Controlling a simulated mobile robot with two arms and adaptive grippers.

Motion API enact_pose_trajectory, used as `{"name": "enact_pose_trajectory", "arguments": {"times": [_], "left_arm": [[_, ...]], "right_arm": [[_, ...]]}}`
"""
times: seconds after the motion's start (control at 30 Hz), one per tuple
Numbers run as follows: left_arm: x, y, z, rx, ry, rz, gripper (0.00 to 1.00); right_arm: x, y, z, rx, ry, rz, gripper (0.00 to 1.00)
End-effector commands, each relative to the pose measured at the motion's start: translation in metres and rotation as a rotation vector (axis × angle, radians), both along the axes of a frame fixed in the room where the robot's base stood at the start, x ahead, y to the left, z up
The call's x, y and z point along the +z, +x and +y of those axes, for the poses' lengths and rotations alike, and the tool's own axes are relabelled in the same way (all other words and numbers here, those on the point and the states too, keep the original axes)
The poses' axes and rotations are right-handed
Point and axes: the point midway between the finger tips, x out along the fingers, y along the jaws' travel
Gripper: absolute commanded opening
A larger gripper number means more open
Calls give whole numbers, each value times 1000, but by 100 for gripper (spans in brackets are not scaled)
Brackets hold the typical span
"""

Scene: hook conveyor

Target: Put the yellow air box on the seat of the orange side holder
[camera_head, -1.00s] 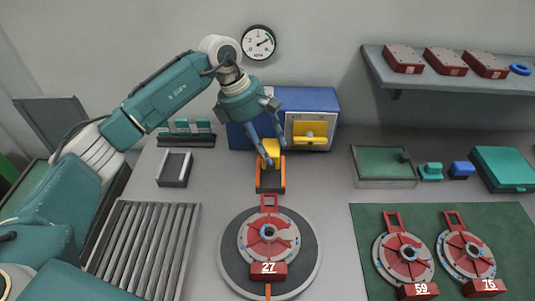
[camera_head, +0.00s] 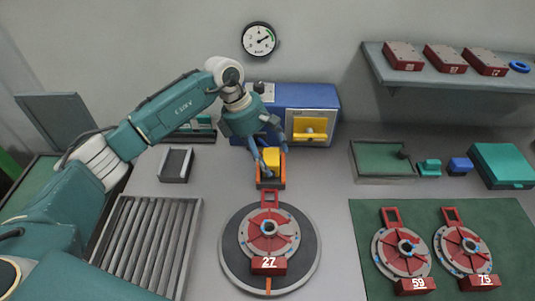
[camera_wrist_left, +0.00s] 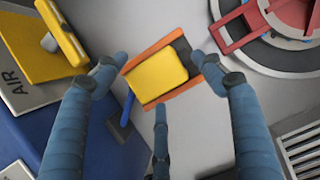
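The yellow air box (camera_head: 272,157) sits between the orange sides of the side holder (camera_head: 283,172), behind the round turntable. In the left wrist view the box (camera_wrist_left: 156,78) lies within the orange frame (camera_wrist_left: 152,52), and a dark part of the seat shows beside it. My left gripper (camera_head: 272,152) is at the box, its fingers spread around it. In the left wrist view the fingertips (camera_wrist_left: 158,62) stand apart on either side, with gaps to the box, so it looks open. Whether the box is fully down is hard to tell. My right gripper is not in view.
A blue air machine (camera_head: 300,97) with a yellow handle stands just behind. The turntable (camera_head: 232,250) carries red-and-grey part 27 in front. A small grey tray (camera_head: 175,166) and a roller rack (camera_head: 150,240) are at left. Parts 59 and 75 lie on a green mat (camera_head: 450,215) at right.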

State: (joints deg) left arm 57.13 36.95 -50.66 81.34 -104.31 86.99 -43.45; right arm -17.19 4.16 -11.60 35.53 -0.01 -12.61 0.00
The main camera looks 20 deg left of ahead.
Motion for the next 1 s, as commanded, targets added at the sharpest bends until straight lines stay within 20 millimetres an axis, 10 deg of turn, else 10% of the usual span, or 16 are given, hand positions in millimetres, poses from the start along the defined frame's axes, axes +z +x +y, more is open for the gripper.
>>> {"name": "enact_pose_trajectory", "arguments": {"times": [0.33,1.0], "left_arm": [[11,1,4,1,0,-4,69],[112,-10,42,1,0,0,69]], "right_arm": [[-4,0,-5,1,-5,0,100],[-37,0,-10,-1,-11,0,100]]}}
